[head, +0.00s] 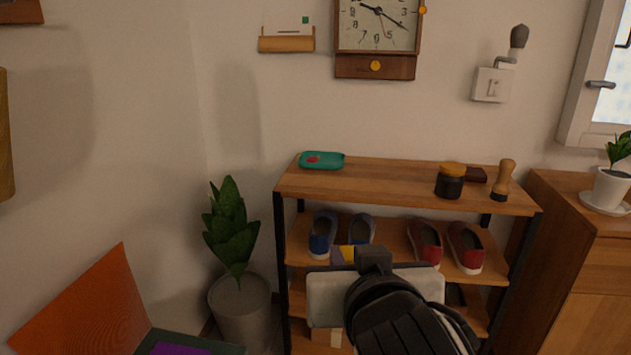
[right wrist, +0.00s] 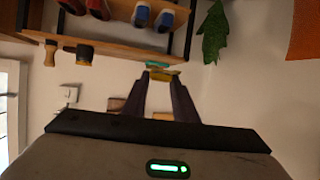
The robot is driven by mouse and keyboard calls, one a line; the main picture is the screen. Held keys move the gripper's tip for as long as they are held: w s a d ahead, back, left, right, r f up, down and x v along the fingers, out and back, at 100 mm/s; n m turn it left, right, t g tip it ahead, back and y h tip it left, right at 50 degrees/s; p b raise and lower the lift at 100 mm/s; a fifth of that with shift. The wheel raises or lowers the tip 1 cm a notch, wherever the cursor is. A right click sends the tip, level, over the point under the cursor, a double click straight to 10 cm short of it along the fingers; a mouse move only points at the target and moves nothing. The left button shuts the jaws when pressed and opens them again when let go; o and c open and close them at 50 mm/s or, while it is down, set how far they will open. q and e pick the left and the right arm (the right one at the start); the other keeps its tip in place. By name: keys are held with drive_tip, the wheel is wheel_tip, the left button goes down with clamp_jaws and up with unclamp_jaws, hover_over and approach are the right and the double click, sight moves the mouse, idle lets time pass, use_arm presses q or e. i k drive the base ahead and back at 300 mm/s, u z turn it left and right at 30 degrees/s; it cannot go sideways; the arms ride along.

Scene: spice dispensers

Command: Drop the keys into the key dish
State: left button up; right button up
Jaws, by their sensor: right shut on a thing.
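The key dish (head: 322,161) is a shallow teal tray on the left end of the shelf's top board, with a small red thing (head: 312,160) in it. My right gripper (head: 348,256) is in front of the shelf, below and nearer than the dish in the head view. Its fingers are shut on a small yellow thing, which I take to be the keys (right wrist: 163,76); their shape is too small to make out. In the right wrist view, which is upside down, the teal dish (right wrist: 156,64) shows just beyond the fingertips. My left gripper is not in view.
The wooden shoe shelf (head: 400,181) holds blue and red shoes below. A dark jar (head: 450,182) and a wooden-handled brush (head: 503,180) stand at its right end. A potted plant (head: 230,225) stands left. The middle of the top board is clear.

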sight(329, 160)
drive_tip(key=u, duration=3.65)
drive_tip(key=k, duration=2.55)
drive_tip(key=z, duration=1.9)
drive_tip(key=i, duration=0.4)
drive_tip(key=u, duration=0.1)
